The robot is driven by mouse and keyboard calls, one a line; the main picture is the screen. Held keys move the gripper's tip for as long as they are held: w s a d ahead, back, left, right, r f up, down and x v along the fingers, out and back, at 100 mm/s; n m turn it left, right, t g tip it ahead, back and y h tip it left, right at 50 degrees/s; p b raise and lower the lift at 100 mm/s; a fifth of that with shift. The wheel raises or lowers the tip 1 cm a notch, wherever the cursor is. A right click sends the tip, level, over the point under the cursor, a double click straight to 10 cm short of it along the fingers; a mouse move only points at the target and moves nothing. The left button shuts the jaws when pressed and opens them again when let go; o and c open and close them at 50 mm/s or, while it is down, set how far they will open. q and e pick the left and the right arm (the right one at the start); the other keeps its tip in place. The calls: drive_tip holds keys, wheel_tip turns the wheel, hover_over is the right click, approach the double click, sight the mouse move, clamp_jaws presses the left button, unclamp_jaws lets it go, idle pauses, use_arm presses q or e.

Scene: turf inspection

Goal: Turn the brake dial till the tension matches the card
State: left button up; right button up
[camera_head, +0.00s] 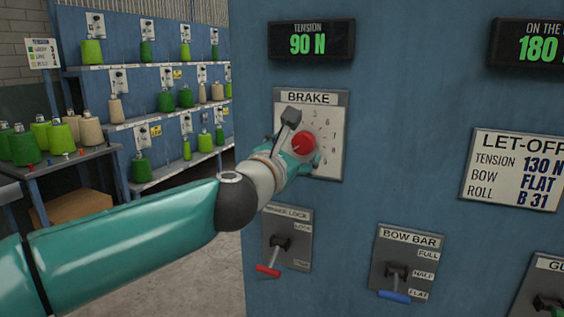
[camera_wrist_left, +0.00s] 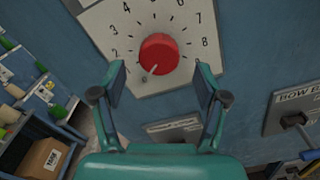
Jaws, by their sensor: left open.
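The round red brake dial (camera_head: 303,143) sits on the white BRAKE plate (camera_head: 331,112) on the blue panel. In the head view the gripper (camera_head: 302,147) hides part of the plate. The tension display (camera_head: 311,40) reads 90 N. The LET-OFF card (camera_head: 520,170) gives tension 130 N, bow flat, roll B 31. My right gripper is not in view.
Below the dial are a lock lever with a red handle (camera_head: 268,271) and the BOW BAR lever with a blue handle (camera_head: 394,296). Another display (camera_head: 541,44) reads 180, cut off at the right. Shelves of yarn cones (camera_head: 147,92) stand behind at left.

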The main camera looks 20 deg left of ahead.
use_arm(q)
drive_tip(key=s, duration=0.7)
drive_tip(key=shift+s+a, duration=0.15)
drive_tip(key=shift+s, duration=0.1)
